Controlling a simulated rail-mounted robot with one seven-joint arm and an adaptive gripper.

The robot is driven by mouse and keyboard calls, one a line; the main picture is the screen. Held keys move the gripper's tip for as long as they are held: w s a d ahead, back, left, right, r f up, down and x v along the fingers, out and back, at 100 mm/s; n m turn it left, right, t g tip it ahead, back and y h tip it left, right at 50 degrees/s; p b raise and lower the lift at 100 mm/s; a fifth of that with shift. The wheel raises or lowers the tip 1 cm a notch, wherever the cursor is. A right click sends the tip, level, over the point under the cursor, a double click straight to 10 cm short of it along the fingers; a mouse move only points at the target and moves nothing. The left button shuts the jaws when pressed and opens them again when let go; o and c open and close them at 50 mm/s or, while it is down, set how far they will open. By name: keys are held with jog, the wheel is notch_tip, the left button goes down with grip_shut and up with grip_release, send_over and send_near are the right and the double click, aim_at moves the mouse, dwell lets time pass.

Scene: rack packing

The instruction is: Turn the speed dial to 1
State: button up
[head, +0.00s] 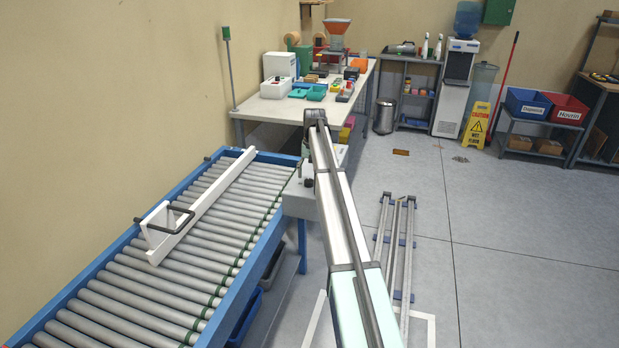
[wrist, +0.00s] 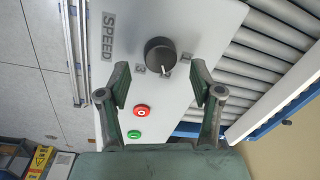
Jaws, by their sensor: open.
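The black round speed dial (wrist: 160,54) is on a light grey control panel (wrist: 210,22) marked SPEED. Its pale pointer faces the middle of the number tags below it in the wrist view, between a tag that looks like 3 (wrist: 140,70) on the left and a small tag (wrist: 187,57) on the right, too small to read surely. My gripper (wrist: 160,77) is open and empty, its fingers on either side of the dial's lower edge in the picture, apparently apart from it. In the head view the control box (head: 300,200) stands beside the conveyor; my arm partly covers it.
A red button (wrist: 141,110) and a green button (wrist: 134,134) sit on the panel between or below the fingers. The roller conveyor (head: 190,235) carries a white bar with a dark handle. A cluttered bench (head: 275,110) stands behind; floor on the right is mostly clear.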

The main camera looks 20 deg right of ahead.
aim_at(309, 183)
jog(key=shift+a+f, duration=0.1)
jog(key=shift+f, duration=1.25)
jog(key=c, duration=1.1)
jog(key=shift+n, duration=0.4)
jog(key=shift+c, duration=0.2)
jog(key=n+p, duration=0.1)
jog(key=n, duration=0.4)
jog(key=shift+w+n, duration=0.1)
jog(key=shift+n, duration=0.2)
jog(key=n, duration=0.5)
jog(key=shift+a+g, duration=0.15)
jog(key=shift+g, duration=0.15)
